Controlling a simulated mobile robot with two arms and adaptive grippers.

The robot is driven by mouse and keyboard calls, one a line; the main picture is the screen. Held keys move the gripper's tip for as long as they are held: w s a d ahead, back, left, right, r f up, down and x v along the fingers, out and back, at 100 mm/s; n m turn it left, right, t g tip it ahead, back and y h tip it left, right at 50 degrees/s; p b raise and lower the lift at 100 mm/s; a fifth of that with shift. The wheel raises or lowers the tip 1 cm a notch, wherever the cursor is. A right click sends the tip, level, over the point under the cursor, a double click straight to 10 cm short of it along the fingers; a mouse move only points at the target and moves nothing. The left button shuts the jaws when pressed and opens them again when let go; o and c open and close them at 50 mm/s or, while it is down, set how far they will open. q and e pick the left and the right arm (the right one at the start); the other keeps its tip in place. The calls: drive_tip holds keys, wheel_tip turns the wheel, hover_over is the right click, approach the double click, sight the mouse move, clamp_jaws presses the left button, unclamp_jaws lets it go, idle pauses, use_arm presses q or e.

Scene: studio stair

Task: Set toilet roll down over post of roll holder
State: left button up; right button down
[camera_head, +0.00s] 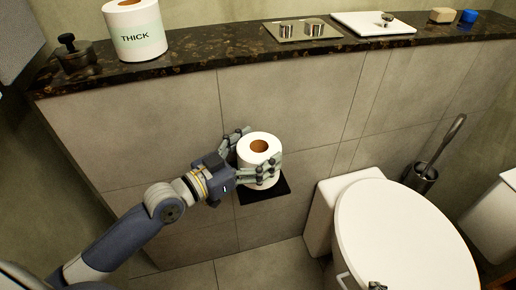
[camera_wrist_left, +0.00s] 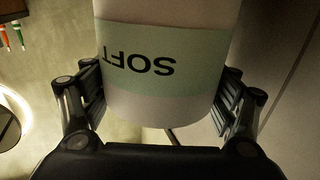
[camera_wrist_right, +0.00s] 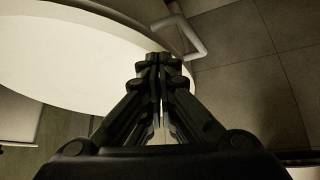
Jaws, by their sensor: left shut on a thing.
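My left gripper (camera_head: 258,152) is shut on a white toilet roll (camera_head: 259,174), with fingers on two opposite sides. The roll is roughly upright, its brown core hole facing up. In the left wrist view, the roll (camera_wrist_left: 170,108) has a pale green band reading SOFT upside down between the fingers. A flat black plate (camera_head: 264,192), apparently the holder's base, shows below the roll in front of the tiled wall. No post is clearly seen, and the gap between roll and plate is hard to tell. My right gripper (camera_wrist_right: 160,62) is shut and empty by the toilet.
The toilet (camera_head: 400,235) and a brush holder (camera_head: 420,178) stand right.

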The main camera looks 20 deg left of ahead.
sight(242, 162)
use_arm(q)
drive_tip(key=shift+f, duration=0.3)
use_arm(e)
drive_tip(key=shift+w+a+r+t, duration=0.25)
drive_tip(key=shift+w+r+t, duration=0.15)
drive_tip(key=shift+w, duration=0.35)
drive_tip(key=shift+w+a+r+t, duration=0.25)
drive_tip(key=shift+w+r, duration=0.2)
drive_tip(key=shift+w, duration=0.3)
use_arm(q)
drive_tip(key=o, duration=1.1)
use_arm(e)
drive_tip(key=shift+s, duration=0.1)
use_arm(q)
drive_tip(key=shift+f, duration=0.1)
drive_tip(key=shift+s+a, duration=0.1)
drive_tip(key=shift+s, duration=0.05)
drive_tip(key=shift+v, duration=3.6)
use_arm(e)
drive_tip(key=shift+d+f, duration=0.1)
use_arm(q)
drive_tip(key=shift+f, duration=0.1)
